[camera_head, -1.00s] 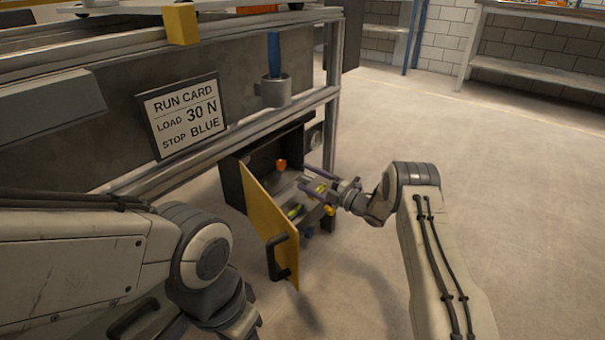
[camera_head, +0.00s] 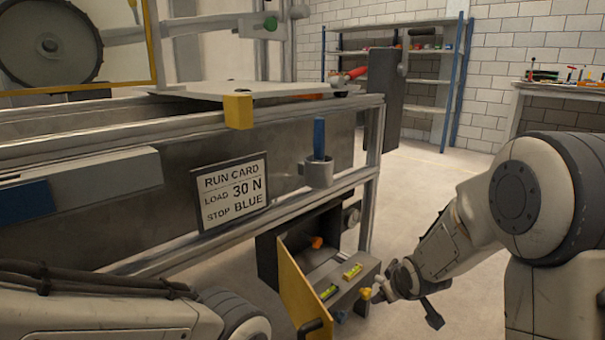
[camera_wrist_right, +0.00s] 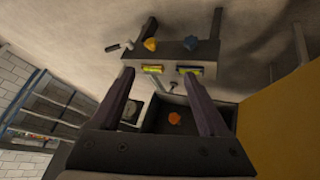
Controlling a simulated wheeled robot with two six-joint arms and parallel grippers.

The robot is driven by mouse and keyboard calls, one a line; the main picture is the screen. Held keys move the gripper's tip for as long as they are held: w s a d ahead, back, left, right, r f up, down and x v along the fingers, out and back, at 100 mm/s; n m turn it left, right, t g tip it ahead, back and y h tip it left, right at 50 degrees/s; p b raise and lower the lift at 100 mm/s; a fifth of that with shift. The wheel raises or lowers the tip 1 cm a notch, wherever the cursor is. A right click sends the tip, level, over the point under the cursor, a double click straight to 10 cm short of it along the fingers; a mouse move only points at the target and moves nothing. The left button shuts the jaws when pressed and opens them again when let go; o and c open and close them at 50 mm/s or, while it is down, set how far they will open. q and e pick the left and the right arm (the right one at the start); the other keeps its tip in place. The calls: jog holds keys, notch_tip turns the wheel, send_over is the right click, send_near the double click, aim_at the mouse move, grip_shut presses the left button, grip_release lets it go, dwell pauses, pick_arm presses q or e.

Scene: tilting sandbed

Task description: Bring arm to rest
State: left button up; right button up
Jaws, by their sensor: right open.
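My right arm comes in from the right in the head view, and its gripper (camera_head: 402,281) is beside the open cabinet's drawer. In the right wrist view the right gripper (camera_wrist_right: 158,72) has its two dark fingers spread apart, with nothing held between them. Beyond the fingers lie the drawer front with two green-yellow vials (camera_wrist_right: 153,69), a yellow knob (camera_wrist_right: 150,44) and a blue knob (camera_wrist_right: 191,42). My left arm shows at the bottom left of the head view; its gripper is out of frame.
The yellow cabinet door (camera_head: 297,290) stands open beside the drawer (camera_head: 352,285). An orange knob (camera_head: 317,242) shows inside the cabinet. The run card (camera_head: 232,192) and a blue-handled tool in a cup (camera_head: 319,172) are on the bench frame.

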jog(key=s+a+f+m+g, duration=0.15)
jog(key=s+m+g, duration=0.3)
jog(key=s, duration=1.25)
jog(key=s+a+r+n+g+y+p, duration=0.1)
jog(key=s+a+r+n+p, duration=0.2)
jog(key=s+a+r+p, duration=0.5)
jog(key=s+a+r+n+g+p, duration=0.2)
jog(key=s+a+r+n+p, duration=0.35)
jog(key=r, duration=0.55)
notch_tip(320, 180, up, 38)
jog(key=s+m+p, duration=0.1)
jog(key=p, duration=3.6)
jog(key=shift+s+a+f+m, duration=0.15)
jog(key=shift+s+a+m, duration=0.1)
jog(key=shift+s+m, duration=0.05)
